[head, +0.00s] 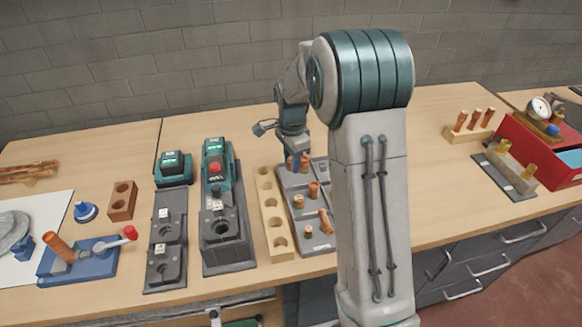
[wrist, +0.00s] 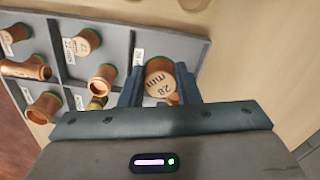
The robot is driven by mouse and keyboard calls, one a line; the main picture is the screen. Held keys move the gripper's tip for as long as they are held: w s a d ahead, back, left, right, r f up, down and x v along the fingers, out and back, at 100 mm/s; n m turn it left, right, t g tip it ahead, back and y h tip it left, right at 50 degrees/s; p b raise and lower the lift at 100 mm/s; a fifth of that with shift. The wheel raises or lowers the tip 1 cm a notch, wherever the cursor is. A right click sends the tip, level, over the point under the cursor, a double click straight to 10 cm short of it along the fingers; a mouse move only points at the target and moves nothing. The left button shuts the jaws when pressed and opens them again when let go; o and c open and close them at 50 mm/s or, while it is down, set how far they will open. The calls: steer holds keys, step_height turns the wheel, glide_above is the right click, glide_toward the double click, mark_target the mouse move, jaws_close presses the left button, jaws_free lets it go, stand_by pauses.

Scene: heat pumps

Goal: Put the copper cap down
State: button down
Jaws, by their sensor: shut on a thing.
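The copper cap (wrist: 160,78), marked "28 mm" on its end, is between the two fingers of my gripper (wrist: 158,88) in the wrist view. My gripper is shut on it. In the head view my gripper (head: 297,162) is over the far end of a grey compartment tray (head: 284,184). In the wrist view the cap is at the tray's (wrist: 192,46) right-hand end, beside a label partly hidden by a finger. I cannot tell whether the cap touches the tray floor. Other copper fittings (wrist: 82,42) lie in the neighbouring compartments.
A wooden block with holes (head: 272,215) stands close along the tray's left side. Green-and-black tool stations (head: 222,205) are further left. My arm hides the bench right of the tray. A red box (head: 540,150) and a wooden rack (head: 468,134) are at the far right.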

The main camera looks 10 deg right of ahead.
mark_target(291, 179)
steer(key=shift+w+a+f, duration=0.1)
steer(key=shift+w+f, duration=0.2)
steer(key=shift+f, duration=0.05)
steer(key=shift+f+p, duration=0.4)
steer(key=shift+f, duration=1.45)
steer(key=shift+f, duration=0.1)
steer(key=shift+f, duration=0.15)
steer(key=c, duration=1.1)
jaws_free()
